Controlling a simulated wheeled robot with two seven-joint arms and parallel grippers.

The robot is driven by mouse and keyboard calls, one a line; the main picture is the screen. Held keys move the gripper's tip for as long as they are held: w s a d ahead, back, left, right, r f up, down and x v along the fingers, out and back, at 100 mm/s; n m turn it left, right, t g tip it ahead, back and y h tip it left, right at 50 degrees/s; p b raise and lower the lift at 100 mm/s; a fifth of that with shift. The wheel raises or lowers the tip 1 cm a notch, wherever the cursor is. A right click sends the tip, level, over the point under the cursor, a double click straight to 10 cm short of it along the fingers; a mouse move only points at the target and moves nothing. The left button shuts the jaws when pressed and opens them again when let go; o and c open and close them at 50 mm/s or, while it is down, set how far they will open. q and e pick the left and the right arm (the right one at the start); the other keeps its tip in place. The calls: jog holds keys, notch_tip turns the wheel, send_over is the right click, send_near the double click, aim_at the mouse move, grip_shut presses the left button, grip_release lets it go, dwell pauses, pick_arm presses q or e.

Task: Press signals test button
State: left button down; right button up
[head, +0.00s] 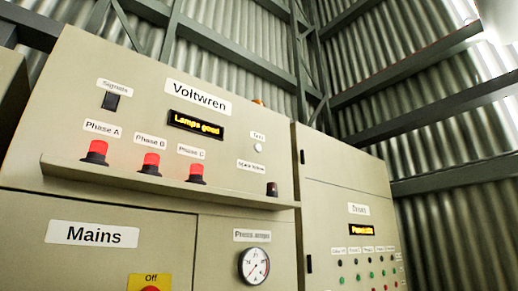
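A beige panel labelled Voltwren (198,97) fills the left and middle of the head view. A small pale round button (258,147) sits on its right part, under a small label that seems to read Test (258,136). A dark rocker switch (111,101) is at the upper left under the Signals label (115,87). The amber display (196,124) reads "Lamps good". Red lamps for Phase A (96,151), Phase B (151,163) and Phase C (197,173) look bright. A fourth, dark lamp (272,188) is at the right. Neither gripper is in view.
A ledge (165,184) juts out below the lamps. Below are a Mains door (95,235), a yellow Off plate (149,282) and a round dial (254,266). A second cabinet (345,185) with a display and several small buttons stands at the right.

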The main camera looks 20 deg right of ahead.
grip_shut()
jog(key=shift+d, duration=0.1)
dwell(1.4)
